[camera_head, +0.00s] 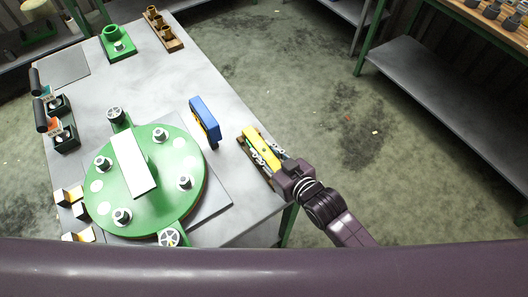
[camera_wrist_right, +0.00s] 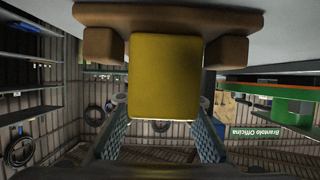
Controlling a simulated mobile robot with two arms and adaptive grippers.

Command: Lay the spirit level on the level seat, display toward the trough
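A yellow bar (camera_head: 262,148), which looks like the spirit level, lies in a brown wooden holder (camera_head: 249,143) at the table's right edge. My right gripper (camera_head: 280,158) is at the near end of this bar. In the right wrist view the yellow end face (camera_wrist_right: 165,78) fills the middle, between brown wooden blocks (camera_wrist_right: 101,45). The open fingers (camera_wrist_right: 162,120) stand on either side of it, with no clear contact. A white rectangular plate (camera_head: 133,163) lies on the green disc (camera_head: 180,150); I cannot tell if it is the level seat. The bar's display is not recognisable.
A blue device (camera_head: 204,120) stands upright between disc and wooden holder. A green fixture (camera_head: 117,43) and a wooden rack (camera_head: 163,28) are at the far end. Black-handled tools (camera_head: 58,120) and small blocks (camera_head: 70,205) line the left edge. Floor lies right of the table.

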